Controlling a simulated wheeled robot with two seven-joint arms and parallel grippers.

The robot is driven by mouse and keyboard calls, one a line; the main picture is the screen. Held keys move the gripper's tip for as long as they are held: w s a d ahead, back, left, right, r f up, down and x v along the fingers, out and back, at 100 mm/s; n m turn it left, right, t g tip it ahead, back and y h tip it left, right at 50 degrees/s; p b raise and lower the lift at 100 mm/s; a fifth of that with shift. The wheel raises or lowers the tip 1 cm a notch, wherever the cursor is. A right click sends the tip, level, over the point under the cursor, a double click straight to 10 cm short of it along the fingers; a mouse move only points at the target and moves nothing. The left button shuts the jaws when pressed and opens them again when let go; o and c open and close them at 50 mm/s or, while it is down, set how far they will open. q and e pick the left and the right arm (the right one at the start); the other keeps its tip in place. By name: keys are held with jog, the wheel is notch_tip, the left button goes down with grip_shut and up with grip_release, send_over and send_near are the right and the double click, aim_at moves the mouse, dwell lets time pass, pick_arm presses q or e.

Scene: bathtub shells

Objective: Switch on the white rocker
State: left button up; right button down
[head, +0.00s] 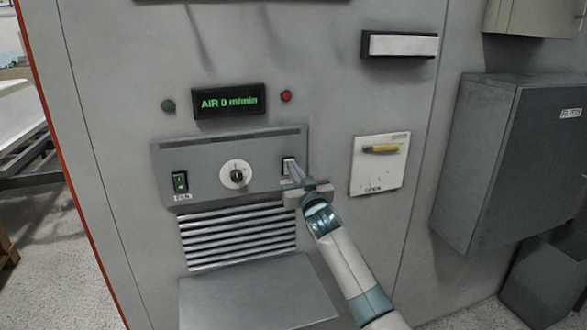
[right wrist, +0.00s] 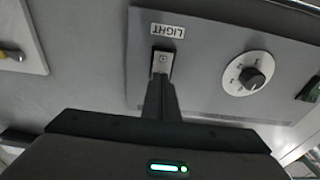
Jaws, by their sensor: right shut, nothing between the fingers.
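The white rocker (head: 288,163) sits at the right end of the grey control panel (head: 215,160) in the head view. In the right wrist view the rocker (right wrist: 162,62) shows in its dark frame below a LIGHT label (right wrist: 167,31). My right gripper (head: 291,167) is shut and empty, its fingertips at the rocker's face. In the right wrist view the fingertips (right wrist: 160,79) overlap the rocker's lower edge; I cannot tell for sure whether they touch. The fingers hide part of the rocker, so its position is unclear. My left gripper is not in view.
Above is a display (head: 228,100) reading AIR 0 m/min. A sloping shelf (head: 255,295) juts out below the louvres.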

dwell(0.3)
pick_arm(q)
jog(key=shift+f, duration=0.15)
pick_arm(e)
jog(key=shift+w+r, duration=0.15)
jog(key=shift+w, duration=0.05)
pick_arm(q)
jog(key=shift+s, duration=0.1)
